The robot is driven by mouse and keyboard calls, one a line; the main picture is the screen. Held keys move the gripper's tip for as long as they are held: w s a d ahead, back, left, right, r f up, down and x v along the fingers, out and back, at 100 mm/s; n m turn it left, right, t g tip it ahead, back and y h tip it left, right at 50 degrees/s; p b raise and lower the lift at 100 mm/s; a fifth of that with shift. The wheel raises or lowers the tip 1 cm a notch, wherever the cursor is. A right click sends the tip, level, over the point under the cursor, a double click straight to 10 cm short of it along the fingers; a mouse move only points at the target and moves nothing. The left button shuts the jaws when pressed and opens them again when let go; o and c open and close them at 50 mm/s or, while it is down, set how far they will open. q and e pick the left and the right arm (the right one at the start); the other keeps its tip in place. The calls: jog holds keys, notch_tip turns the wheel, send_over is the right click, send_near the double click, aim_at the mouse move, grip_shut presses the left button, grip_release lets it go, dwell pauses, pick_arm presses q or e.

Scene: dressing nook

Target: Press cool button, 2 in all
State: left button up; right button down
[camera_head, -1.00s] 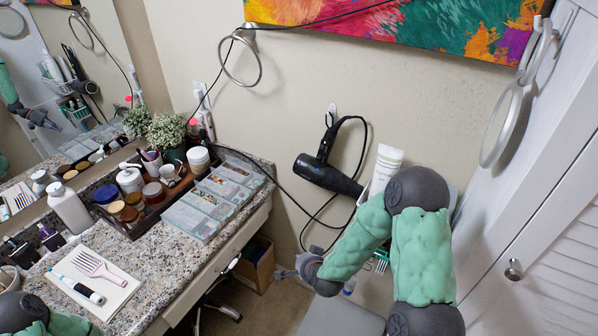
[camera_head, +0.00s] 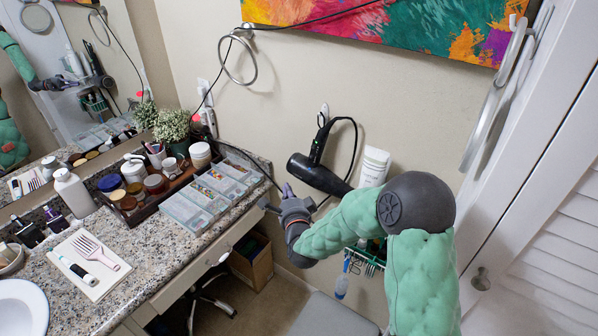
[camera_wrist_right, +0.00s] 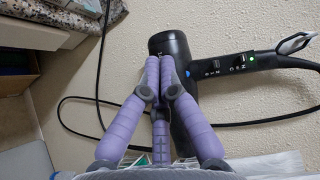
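A black hair dryer (camera_head: 318,174) hangs on the beige wall beside the vanity, its cord looping to the right. In the right wrist view the dryer (camera_wrist_right: 263,61) shows its handle with small switches and a lit green light. A small blue button (camera_wrist_right: 188,73) shows where the handle meets the barrel, just right of my fingertips. My right gripper (camera_head: 285,194) is in front of the dryer's left end. In the right wrist view its purple fingers (camera_wrist_right: 160,66) are together and empty, overlapping the barrel; contact cannot be told. My left gripper is out of view.
The granite vanity (camera_head: 150,240) on the left holds a tray of jars, clear organizers (camera_head: 200,196) and a white board with a pink fork-like comb. A white tube (camera_head: 374,165) stands right of the dryer above a green wire basket (camera_head: 368,258). A louvered door fills the right.

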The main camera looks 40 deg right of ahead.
aim_at(309, 170)
jog(key=shift+r, duration=0.15)
jog(key=shift+w+d+f+b, duration=0.15)
jog(key=shift+w+d, duration=0.3)
jog(key=shift+d, duration=0.95)
jog(key=shift+w+d+f+b, duration=0.1)
jog(key=shift+w+d+b, duration=0.25)
jog(key=shift+d, duration=1.1)
jog(key=shift+w+d+f+b, duration=0.15)
jog(key=shift+w+d, duration=0.35)
jog(key=shift+d, duration=0.9)
jog(key=shift+d, duration=0.1)
jog(key=shift+w+d+b, duration=0.1)
jog(key=shift+d+b, duration=0.1)
jog(key=shift+b, duration=0.25)
jog(key=shift+d+r, duration=0.1)
